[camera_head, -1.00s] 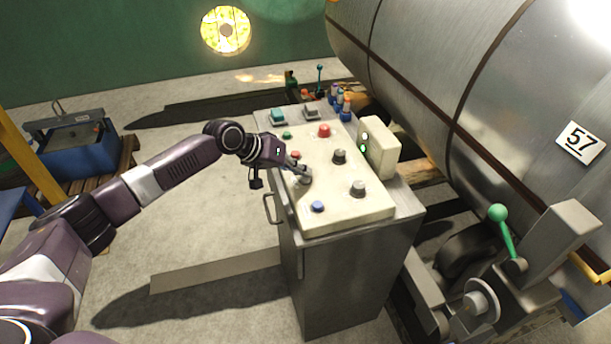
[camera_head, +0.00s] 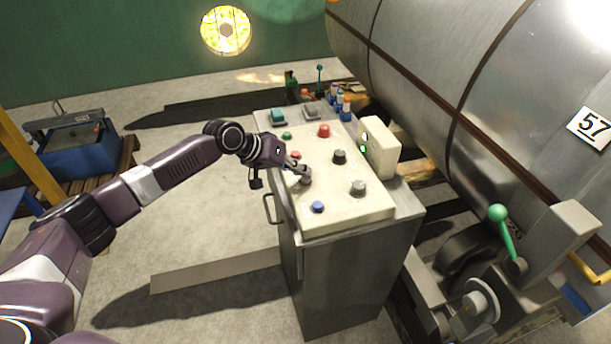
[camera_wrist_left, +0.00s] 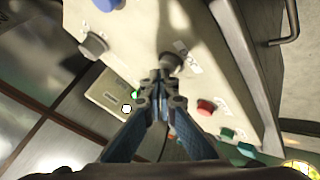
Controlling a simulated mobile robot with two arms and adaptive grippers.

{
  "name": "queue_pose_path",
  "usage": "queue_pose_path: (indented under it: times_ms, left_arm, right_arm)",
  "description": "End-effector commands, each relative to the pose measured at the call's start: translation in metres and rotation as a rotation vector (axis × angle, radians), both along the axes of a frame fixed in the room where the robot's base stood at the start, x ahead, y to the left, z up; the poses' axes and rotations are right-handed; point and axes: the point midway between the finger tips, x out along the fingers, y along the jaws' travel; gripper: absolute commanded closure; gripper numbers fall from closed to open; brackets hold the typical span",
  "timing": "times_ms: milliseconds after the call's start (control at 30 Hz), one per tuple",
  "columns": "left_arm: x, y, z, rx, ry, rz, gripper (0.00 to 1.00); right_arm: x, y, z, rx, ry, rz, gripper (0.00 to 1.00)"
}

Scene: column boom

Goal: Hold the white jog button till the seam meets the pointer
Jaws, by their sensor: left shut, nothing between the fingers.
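My left gripper (camera_head: 303,173) is shut and empty, its tips down on the control panel (camera_head: 345,212). In the left wrist view the closed fingertips (camera_wrist_left: 164,82) are at a round button (camera_wrist_left: 171,62) beside a label that seems to read JOG. The button looks grey in the shade and is partly hidden; contact looks likely. It also shows in the head view (camera_head: 306,181). The large steel drum (camera_head: 520,60) has a brown lengthwise seam strip (camera_head: 428,91) crossing a dark ring band. I cannot make out the pointer. My right gripper is not in view.
The panel also carries a red button (camera_head: 324,130), a blue button (camera_head: 318,207), black and grey knobs, and a pale box (camera_head: 380,148) with a lit green lamp. A green-knobbed lever (camera_head: 503,230) stands right of the cabinet.

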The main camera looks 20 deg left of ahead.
Motion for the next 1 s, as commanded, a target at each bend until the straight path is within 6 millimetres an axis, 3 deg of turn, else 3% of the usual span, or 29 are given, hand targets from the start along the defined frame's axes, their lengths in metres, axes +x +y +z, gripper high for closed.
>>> queue_pose_path:
  times_ms: [300, 733, 1000]
  left_arm:
    - [0.0, 0.0, 0.018, 0.0, 0.002, 0.0, 1.0]
    - [0.0, 0.0, 0.02, 0.0, 0.0, 0.0, 1.0]
    - [0.0, 0.0, 0.045, 0.0, 0.0, 0.0, 1.0]
  right_arm:
    - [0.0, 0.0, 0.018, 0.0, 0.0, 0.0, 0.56]
    - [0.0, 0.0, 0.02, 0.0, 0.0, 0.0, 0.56]
    - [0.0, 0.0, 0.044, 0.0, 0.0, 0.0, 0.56]
